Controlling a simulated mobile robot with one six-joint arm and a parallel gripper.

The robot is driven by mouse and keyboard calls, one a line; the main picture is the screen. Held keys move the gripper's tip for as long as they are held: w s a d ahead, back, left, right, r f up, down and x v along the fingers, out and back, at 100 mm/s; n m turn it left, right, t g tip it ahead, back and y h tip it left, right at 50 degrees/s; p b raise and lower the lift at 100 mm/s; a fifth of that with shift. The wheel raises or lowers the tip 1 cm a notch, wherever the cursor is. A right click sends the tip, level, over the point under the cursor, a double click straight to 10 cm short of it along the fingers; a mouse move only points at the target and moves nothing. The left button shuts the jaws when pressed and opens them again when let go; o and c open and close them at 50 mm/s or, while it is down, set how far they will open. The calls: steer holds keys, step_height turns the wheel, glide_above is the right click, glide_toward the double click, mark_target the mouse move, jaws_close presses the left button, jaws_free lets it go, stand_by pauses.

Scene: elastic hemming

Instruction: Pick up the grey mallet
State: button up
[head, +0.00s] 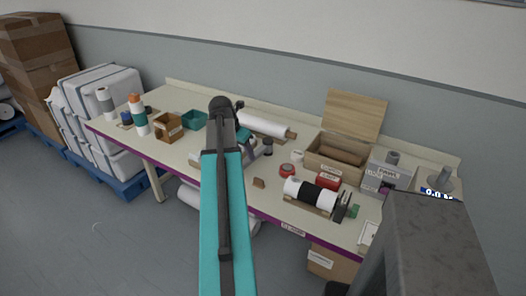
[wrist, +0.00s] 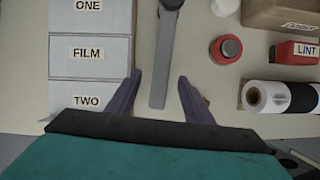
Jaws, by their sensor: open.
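The grey mallet (wrist: 162,65) lies on the table in the wrist view. Its long grey handle runs down the picture, and its darker head is cut off by the top edge. My gripper (wrist: 160,77) is open, with one dark finger on each side of the handle's near end and gaps on both sides. I cannot tell the height of the fingers above the table.
A labelled tray (wrist: 88,70) lies left of the mallet. A red tape roll (wrist: 226,48), a red LINT box (wrist: 292,53) and a white roll with a black band (wrist: 268,97) are to the right. A wooden box (head: 335,157) stands behind. A small brown block (head: 258,183) lies near the front edge.

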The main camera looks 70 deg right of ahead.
mark_target(248, 159)
steer(key=shift+f, duration=0.1)
steer(key=shift+p+x, duration=0.9)
steer(key=shift+x, duration=1.6)
steer(key=shift+s, duration=0.1)
jaws_close()
